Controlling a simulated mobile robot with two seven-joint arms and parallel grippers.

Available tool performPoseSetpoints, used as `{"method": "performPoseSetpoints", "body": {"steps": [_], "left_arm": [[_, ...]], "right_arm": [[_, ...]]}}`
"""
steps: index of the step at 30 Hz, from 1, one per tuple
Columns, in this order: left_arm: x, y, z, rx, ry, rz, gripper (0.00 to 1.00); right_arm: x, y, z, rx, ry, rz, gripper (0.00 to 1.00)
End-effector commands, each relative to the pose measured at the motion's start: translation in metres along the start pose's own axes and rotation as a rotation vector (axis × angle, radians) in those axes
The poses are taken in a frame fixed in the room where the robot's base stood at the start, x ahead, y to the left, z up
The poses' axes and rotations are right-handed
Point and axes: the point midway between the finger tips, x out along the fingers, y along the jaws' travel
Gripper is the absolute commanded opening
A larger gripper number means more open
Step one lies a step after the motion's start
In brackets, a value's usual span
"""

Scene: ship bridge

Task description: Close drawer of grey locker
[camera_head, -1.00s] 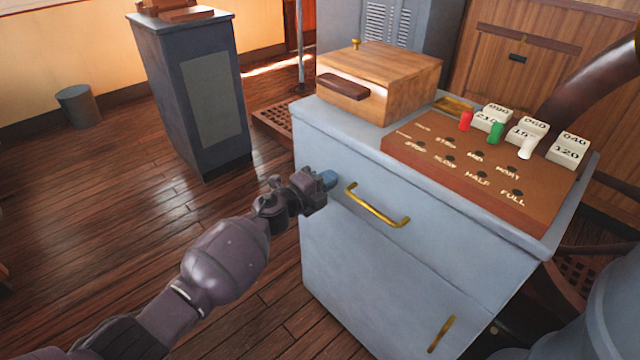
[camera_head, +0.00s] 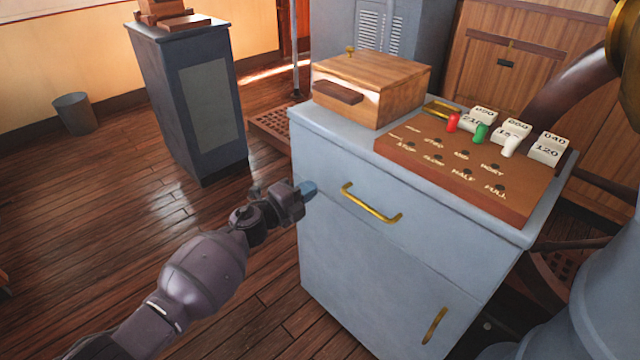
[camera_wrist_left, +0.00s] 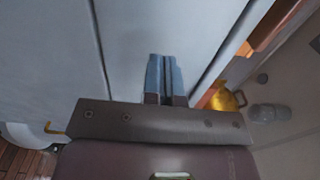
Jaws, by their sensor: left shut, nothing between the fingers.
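The grey locker (camera_head: 335,255) stands right of centre in the head view, with a drawer (camera_head: 415,236) at its top and a door below. The drawer front looks flush with the locker body, and its brass handle (camera_head: 371,204) faces me. My left gripper (camera_head: 308,190) is just left of the drawer's upper left part, shut and empty. In the left wrist view its two blue fingertips (camera_wrist_left: 163,75) are together in front of a pale grey surface. I cannot tell whether they touch it. My right gripper is not in view.
A wooden box (camera_head: 385,85) and a brown board (camera_head: 465,175) with pegs and number blocks sit on the locker top. A dark cabinet (camera_head: 180,100) stands at the back left.

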Motion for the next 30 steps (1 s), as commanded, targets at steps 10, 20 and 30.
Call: {"method": "performPoseSetpoints", "body": {"steps": [10,20,30], "left_arm": [[-0.06,-0.004,0.0,0.004,0.001,-0.001,0.0],[-0.083,0.0,0.0,-0.001,0.002,0.0,0.0],[-0.082,-0.013,0.014,-0.106,-0.107,-0.035,0.0]], "right_arm": [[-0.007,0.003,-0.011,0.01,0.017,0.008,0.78],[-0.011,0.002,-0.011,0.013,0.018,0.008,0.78],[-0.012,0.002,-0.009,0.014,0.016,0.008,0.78]]}}
